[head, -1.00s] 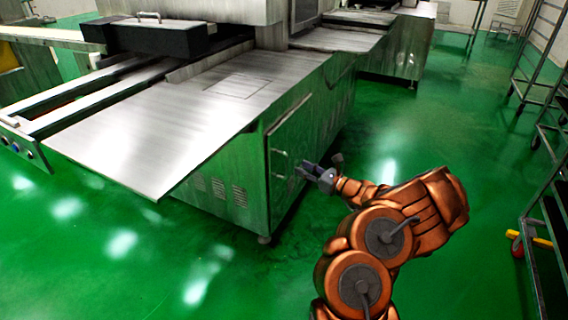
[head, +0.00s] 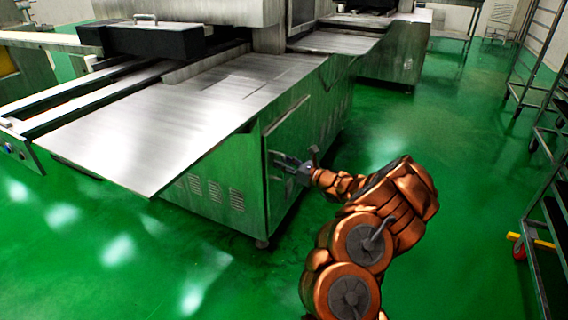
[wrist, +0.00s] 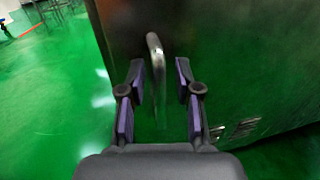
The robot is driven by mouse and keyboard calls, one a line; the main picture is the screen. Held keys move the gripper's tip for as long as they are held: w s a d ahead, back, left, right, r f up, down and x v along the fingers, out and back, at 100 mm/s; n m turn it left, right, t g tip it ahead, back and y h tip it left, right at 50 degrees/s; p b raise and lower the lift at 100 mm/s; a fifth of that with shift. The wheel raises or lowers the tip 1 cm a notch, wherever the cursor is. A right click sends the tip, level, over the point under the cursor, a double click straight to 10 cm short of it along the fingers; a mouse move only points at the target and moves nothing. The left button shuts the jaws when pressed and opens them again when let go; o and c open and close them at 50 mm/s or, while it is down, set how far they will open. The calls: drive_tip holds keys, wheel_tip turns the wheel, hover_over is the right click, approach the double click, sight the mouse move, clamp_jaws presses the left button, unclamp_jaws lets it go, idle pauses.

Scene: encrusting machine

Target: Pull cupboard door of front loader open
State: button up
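The cupboard door (head: 291,134) is on the right-hand side of the steel front loader (head: 215,160), and it looks closed. In the wrist view the door (wrist: 210,60) fills the upper right. Its bar handle (wrist: 156,62) stands upright there, ahead of my gripper (wrist: 158,85) and roughly midway between the two fingers. The fingers are apart and hold nothing. In the head view my gripper (head: 283,162) is close to the door face, pointing left at it. I cannot tell whether the fingers touch the handle.
Green floor (head: 400,140) is clear to the right of the loader. A metal rack (head: 545,180) stands along the right edge, with a red and yellow caster (head: 519,248) low down. The loader's steel top plate (head: 140,140) juts out at the left.

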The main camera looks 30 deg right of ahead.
clamp_jaws()
drive_tip(key=shift+s, duration=0.1)
idle(0.5)
